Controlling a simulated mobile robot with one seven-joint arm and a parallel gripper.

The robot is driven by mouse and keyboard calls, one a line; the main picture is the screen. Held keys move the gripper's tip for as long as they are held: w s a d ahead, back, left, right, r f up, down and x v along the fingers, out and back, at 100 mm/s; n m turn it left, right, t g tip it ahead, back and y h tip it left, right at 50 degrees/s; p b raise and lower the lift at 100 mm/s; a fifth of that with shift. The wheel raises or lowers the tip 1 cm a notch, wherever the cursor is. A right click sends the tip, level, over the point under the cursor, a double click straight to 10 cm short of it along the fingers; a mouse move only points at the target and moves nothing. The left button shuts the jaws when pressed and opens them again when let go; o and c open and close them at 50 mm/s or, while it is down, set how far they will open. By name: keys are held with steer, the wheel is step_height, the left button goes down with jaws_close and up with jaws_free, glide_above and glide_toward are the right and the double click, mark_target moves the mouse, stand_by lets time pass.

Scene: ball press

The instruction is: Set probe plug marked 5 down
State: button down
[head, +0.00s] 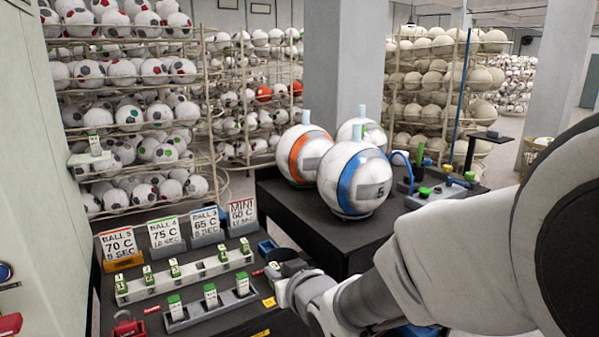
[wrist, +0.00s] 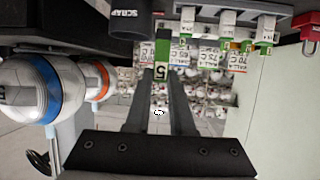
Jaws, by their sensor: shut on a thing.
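In the wrist view, the probe plug marked 5 (wrist: 162,62), white with a green band and its number upside down, sits between the fingertips of my gripper (wrist: 162,76). The gripper is shut on it. In the head view my gripper (head: 284,270) is over the right end of the dark bench, and the plug cannot be made out there. A long white rack (head: 205,273) with several green-marked plugs lies to its left. A grey rack (head: 194,315) in front of it holds green-topped plugs (head: 210,295). Whether the held plug touches anything cannot be told.
Price-tag-like cards (head: 167,233) stand behind the racks. A black table (head: 290,220) to the right carries large balls, one with a blue band (head: 356,180). A dark SCRAP container (wrist: 128,18) shows in the wrist view. A red padlock (head: 128,326) sits at the bench's front left.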

steer(key=w+d+f+m+h+p, duration=0.2)
steer(key=d+f, duration=0.1)
steer(key=d, duration=0.3)
steer(key=w+d+f+m+t+h+p, duration=0.1)
steer(key=d+f+h+p, duration=0.1)
steer(key=d+f, duration=0.3)
steer(key=w+d+f+m+h+p, duration=0.2)
steer(key=d+p, duration=0.1)
steer(key=d, duration=0.4)
step_height(320, 180, down, 6)
steer(key=s, duration=0.1)
steer(key=shift+s+d, duration=0.2)
steer(key=shift+s, duration=0.2)
